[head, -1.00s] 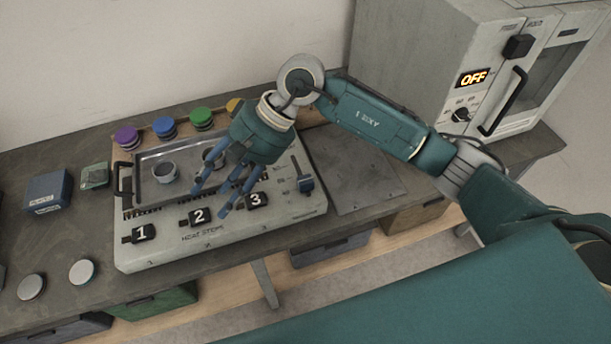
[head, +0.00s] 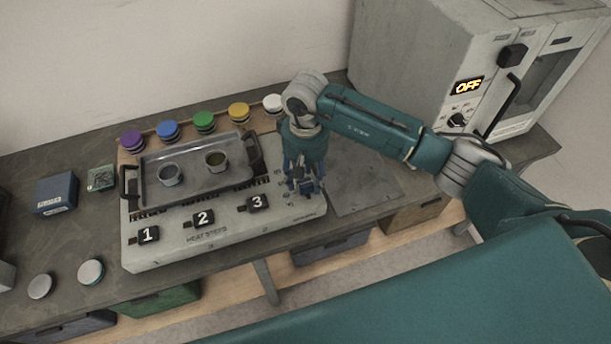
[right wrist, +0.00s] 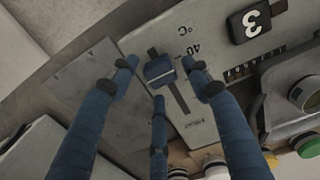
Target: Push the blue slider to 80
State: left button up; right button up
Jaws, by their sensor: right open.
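The blue slider (right wrist: 160,72) is a small block on a dark straight slot, seen in the right wrist view. It sits near the printed 40 °C mark, and the slot continues past it on both sides. My right gripper (right wrist: 158,78) is open, with a finger on either side of the slider and a third finger over the slot. I cannot tell whether any finger touches it. In the head view my right gripper (head: 304,188) points down over the right end of the grey control panel (head: 258,230) and mostly hides the slider. My left gripper is out of view.
A metal tray (head: 205,184) with two small cups lies on the panel. Numbered switches 1, 2 and 3 (head: 257,203) line its front. Several coloured knobs (head: 204,122) stand behind. A flat plate (head: 362,190) lies right of the panel, and an oven (head: 440,60) stands behind right.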

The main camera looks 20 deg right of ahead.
jog(key=shift+f, duration=0.7)
